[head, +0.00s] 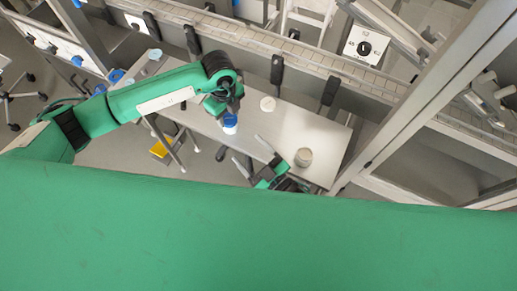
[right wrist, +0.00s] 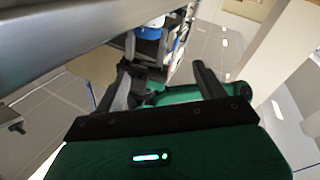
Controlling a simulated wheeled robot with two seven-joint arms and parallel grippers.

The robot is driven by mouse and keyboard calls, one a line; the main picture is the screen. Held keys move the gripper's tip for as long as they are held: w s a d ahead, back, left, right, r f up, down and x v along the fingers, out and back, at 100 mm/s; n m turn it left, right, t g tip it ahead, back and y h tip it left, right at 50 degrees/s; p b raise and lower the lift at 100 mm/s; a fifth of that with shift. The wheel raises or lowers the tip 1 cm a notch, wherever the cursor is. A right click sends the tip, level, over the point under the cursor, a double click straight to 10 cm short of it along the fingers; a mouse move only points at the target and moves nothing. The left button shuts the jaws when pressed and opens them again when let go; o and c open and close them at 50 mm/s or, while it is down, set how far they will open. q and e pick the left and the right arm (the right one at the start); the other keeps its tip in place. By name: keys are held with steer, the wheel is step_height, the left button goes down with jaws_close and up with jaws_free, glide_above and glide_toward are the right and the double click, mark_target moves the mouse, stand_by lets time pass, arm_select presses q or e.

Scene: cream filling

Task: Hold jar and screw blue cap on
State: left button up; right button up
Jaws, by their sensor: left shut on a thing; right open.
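My left gripper (head: 229,106) is shut on the blue cap (head: 230,119), above the left part of the table. A white part shows against the blue; whether it belongs to the cap or to something under it I cannot tell. The cap (right wrist: 150,32) also shows in the right wrist view, beyond my right fingers. My right gripper (head: 246,148) is open and empty, with its fingers spread near the front table edge. It also shows in the right wrist view (right wrist: 166,76).
A small white round thing (head: 267,104) lies towards the back of the grey table (head: 325,129). A conveyor (head: 300,58) runs behind the table. A metal frame post (head: 405,105) rises at the right. The table's middle and right are mostly clear.

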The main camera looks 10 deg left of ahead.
mark_target(235, 126)
steer(key=d+m, duration=0.1)
steer(key=w+f+m, duration=0.1)
steer(key=m, duration=0.1)
steer(key=shift+w+d+m+g+h, duration=0.2)
steer(key=shift+d+m+g+h, duration=0.1)
steer(key=shift+d, duration=0.05)
steer(key=shift+w+a+f+m, duration=0.1)
steer(key=shift+w+f+m, duration=0.1)
steer(key=shift+w+m, duration=0.1)
steer(key=x, duration=1.1)
steer(key=shift+w+a+f, duration=0.15)
steer(key=shift+w, duration=0.1)
steer(key=c, duration=0.5)
steer(key=o, duration=0.5)
